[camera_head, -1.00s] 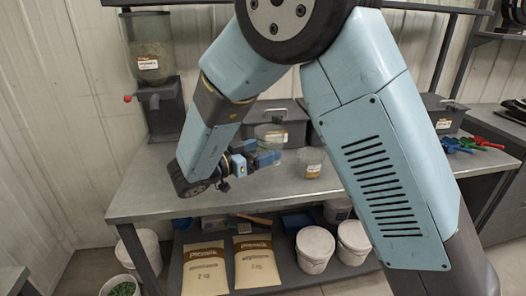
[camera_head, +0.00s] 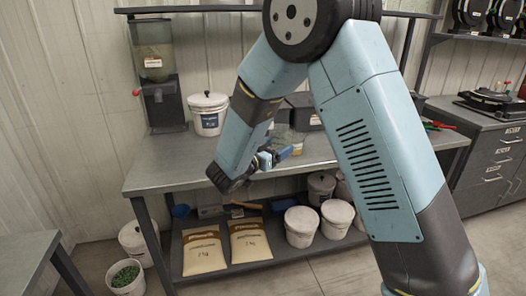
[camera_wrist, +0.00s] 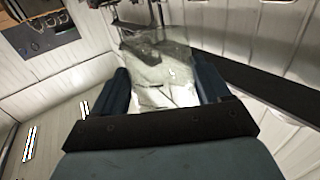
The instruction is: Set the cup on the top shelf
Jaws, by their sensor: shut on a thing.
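A clear see-through cup (camera_wrist: 158,62) is between the two dark fingers of my gripper (camera_wrist: 162,88) in the wrist view. In the head view my gripper (camera_head: 272,158) is over the workbench (camera_head: 165,165), partly hidden by my arm. The cup shows there faintly as a glassy shape (camera_head: 284,136) at the fingers. My gripper is shut on the cup. The top shelf (camera_head: 195,10) is a thin dark board above the back of the bench. My arm covers its middle.
A dispenser (camera_head: 155,75) and a white bucket (camera_head: 209,118) stand at the bench's back left. A dark case (camera_head: 304,112) sits behind the gripper. Bags (camera_head: 203,250) and pails (camera_head: 301,226) fill the lower shelf. A drawer cabinet (camera_head: 490,155) stands at right.

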